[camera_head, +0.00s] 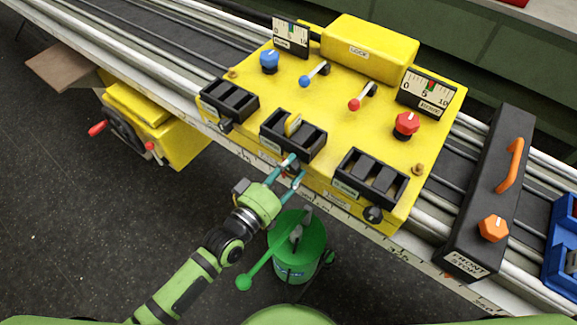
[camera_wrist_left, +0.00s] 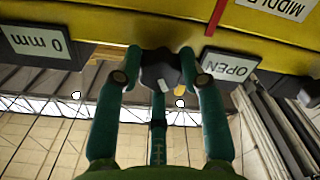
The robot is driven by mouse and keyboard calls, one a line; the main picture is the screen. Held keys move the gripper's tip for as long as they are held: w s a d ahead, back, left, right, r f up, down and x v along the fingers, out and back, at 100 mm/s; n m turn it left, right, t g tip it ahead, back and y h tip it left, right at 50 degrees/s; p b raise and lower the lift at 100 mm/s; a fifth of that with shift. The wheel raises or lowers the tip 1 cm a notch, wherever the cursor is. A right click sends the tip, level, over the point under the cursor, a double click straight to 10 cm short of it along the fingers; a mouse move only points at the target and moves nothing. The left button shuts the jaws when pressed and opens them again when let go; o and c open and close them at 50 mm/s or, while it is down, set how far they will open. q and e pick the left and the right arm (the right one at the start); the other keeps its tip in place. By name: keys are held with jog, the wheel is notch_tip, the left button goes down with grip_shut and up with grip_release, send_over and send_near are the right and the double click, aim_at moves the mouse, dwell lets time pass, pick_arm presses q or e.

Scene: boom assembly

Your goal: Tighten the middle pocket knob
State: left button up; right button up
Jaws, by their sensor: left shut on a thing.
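The middle pocket (camera_head: 312,143) is a black compartmented box on the front edge of the yellow panel (camera_head: 330,105). A yellow piece (camera_head: 293,124) stands in it. My left gripper (camera_head: 292,169) is at the panel's front face just below this pocket. Its teal fingers are shut on the dark middle pocket knob, mostly hidden between them in the head view. The left wrist view shows the knob (camera_wrist_left: 160,70) between the two fingertips, with a light mark on it. An "OPEN" label (camera_wrist_left: 230,67) and a "0 mm" label (camera_wrist_left: 38,41) flank it. My right gripper is not in view.
The left pocket (camera_head: 229,100) and right pocket (camera_head: 371,178) sit on either side, each with its own dark knob. Levers, a blue knob (camera_head: 270,61) and a red knob (camera_head: 406,124) stand behind. A green canister (camera_head: 297,257) stands below the rail, near my left arm.

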pick_arm(q)
jog(key=m, duration=0.3)
jog(key=m+p, duration=0.1)
jog(key=m, duration=0.1)
jog(key=shift+w+r, duration=0.1)
jog(key=shift+r, duration=0.15)
jog(key=shift+m, duration=0.4)
jog(key=shift+r, duration=0.1)
jog(key=o, duration=1.1)
jog(key=shift+o, duration=0.2)
jog(key=shift+f, duration=0.2)
jog(key=shift+s+a, duration=0.15)
jog(key=shift+s, duration=0.1)
jog(key=v, duration=1.1)
jog(key=shift+s+a, duration=0.15)
jog(key=shift+s, duration=0.05)
